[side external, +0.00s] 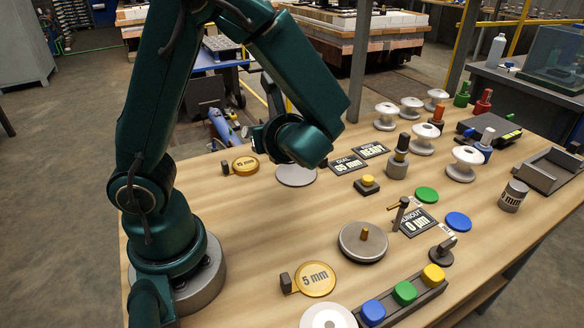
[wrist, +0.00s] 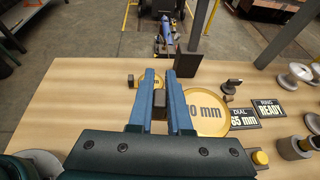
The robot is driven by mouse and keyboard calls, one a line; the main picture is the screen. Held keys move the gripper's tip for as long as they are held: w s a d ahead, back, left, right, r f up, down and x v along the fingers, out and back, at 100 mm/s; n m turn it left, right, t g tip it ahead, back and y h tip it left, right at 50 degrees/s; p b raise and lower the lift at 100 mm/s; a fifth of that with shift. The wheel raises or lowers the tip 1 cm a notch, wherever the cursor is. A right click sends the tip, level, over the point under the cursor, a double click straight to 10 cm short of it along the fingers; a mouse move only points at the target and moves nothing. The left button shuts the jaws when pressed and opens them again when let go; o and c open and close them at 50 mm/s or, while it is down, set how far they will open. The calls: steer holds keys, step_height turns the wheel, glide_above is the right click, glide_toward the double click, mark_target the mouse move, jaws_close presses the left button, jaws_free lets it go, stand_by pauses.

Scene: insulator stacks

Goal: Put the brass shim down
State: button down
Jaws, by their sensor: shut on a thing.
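My gripper (wrist: 160,78) is shut on the dark tab (wrist: 159,103) of a brass shim (wrist: 208,118) in the wrist view. The shim's round disc lies flat to the right of the fingers, its label partly covered and ending in "0 mm". I cannot tell whether it touches the table. In the side view my arm hides the fingers; a pale disc (side external: 296,176) shows under the wrist, and I cannot tell whether it is this shim. Another brass shim (side external: 242,163) lies on the table to its left and a "5 mm" brass shim (side external: 317,279) lies near the front.
The DIAL 65 mm sign (wrist: 243,121) and RING READY sign (wrist: 272,109) stand just right of the held shim. A yellow button (side external: 367,181), a round turntable (side external: 362,243) and several white insulators (side external: 466,160) stand farther right. Bare wood (side external: 265,215) lies between the shims.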

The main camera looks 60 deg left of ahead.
steer(key=w+d+r+m+t+h, duration=0.1)
steer(key=w+d+r+m+t, duration=0.1)
steer(key=t, duration=0.1)
steer(key=w+d+r+m+t+h, duration=0.1)
steer(key=w+d+r+m+t, duration=0.2)
steer(key=shift+r, duration=0.2)
steer(key=w+d+r+m+t+h, duration=0.3)
steer(key=d+r+m+t+h, duration=0.2)
steer(key=r+m+h, duration=0.15)
steer(key=s+a+f+m+h, duration=0.1)
steer(key=a+f+m+h, duration=0.1)
steer(key=a+f+m, duration=0.15)
steer(key=w+d+r+m+t+h, duration=0.1)
steer(key=d+m+h, duration=0.3)
steer(key=d, duration=0.4)
steer(key=shift+w+r+h, duration=0.15)
steer(key=shift+w+h, duration=0.2)
steer(key=shift+h, duration=0.4)
